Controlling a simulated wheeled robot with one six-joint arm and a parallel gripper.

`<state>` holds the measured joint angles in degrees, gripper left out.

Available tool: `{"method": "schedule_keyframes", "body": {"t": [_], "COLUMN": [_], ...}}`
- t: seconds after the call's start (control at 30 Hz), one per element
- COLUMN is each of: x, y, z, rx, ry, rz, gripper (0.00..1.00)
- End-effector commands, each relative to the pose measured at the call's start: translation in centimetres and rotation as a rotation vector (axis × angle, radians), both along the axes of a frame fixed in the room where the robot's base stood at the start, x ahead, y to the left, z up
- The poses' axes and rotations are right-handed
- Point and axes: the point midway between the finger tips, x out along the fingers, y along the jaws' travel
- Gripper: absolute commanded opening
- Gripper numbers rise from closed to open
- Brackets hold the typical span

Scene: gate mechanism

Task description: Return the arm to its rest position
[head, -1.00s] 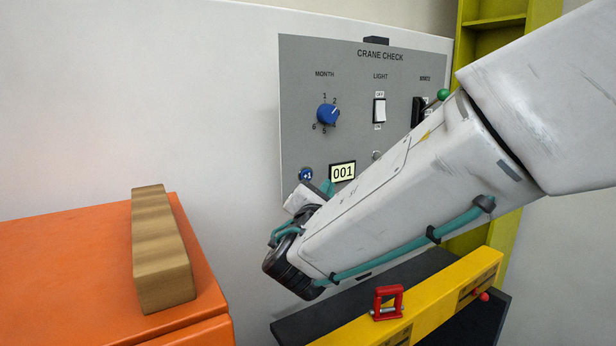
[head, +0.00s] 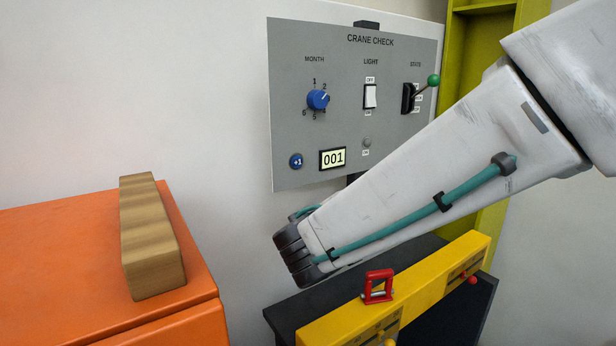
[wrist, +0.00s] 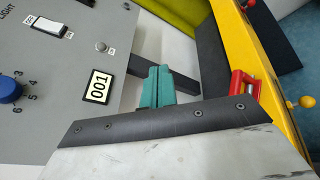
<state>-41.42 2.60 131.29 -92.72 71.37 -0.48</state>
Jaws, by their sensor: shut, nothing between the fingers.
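My gripper (wrist: 157,86) shows in the wrist view as two teal fingers pressed together, with nothing between them. The fingers are in front of the gap between the grey panel and the yellow beam and appear apart from both. In the head view my arm reaches in from the right, angled down to the left, and its end hides most of the gripper. The grey CRANE CHECK panel (head: 290,150) stands behind my arm, with a blue MONTH dial (head: 318,99), a white LIGHT switch (head: 370,96), a green-knobbed lever (head: 433,80) and a counter (head: 333,158) reading 001.
A yellow beam (head: 430,285) with a red shackle-like handle (head: 378,286) lies below my arm on a dark base. A wooden block (head: 150,240) rests on an orange cabinet (head: 60,250) at left. A yellow-green post (head: 470,60) rises behind my arm.

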Motion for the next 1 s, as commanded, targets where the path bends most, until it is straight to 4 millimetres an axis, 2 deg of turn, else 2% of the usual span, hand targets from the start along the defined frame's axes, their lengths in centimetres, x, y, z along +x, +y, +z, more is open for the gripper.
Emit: {"method": "schedule_keyframes", "body": {"t": [0.03,0.1,0.2,0.3,0.4,0.5,0.6,0.77,0.9,1.0], "x": [-1.6,-4.3,-8.9,-13.8,-18.7,-23.0,-25.9,-28.0,-28.4,-28.4], "y": [-3.0,-6.6,-10.8,-13.6,-14.7,-14.6,-13.8,-13.9,-15.3,-15.5], "z": [-0.5,-1.7,-3.3,-4.7,-5.8,-6.3,-6.1,-5.0,-4.2,-4.1], "rx": [0.080,0.202,0.394,0.604,0.837,1.095,1.331,1.560,1.607,1.612], "ry": [0.037,0.093,0.162,0.220,0.261,0.281,0.273,0.198,0.118,0.107], "rz": [-0.106,-0.262,-0.485,-0.705,-0.913,-1.102,-1.235,-1.326,-1.335,-1.342], "gripper": [0.00,0.00,0.00,0.00,0.00,0.00,0.00,0.00,0.00,0.00]}}
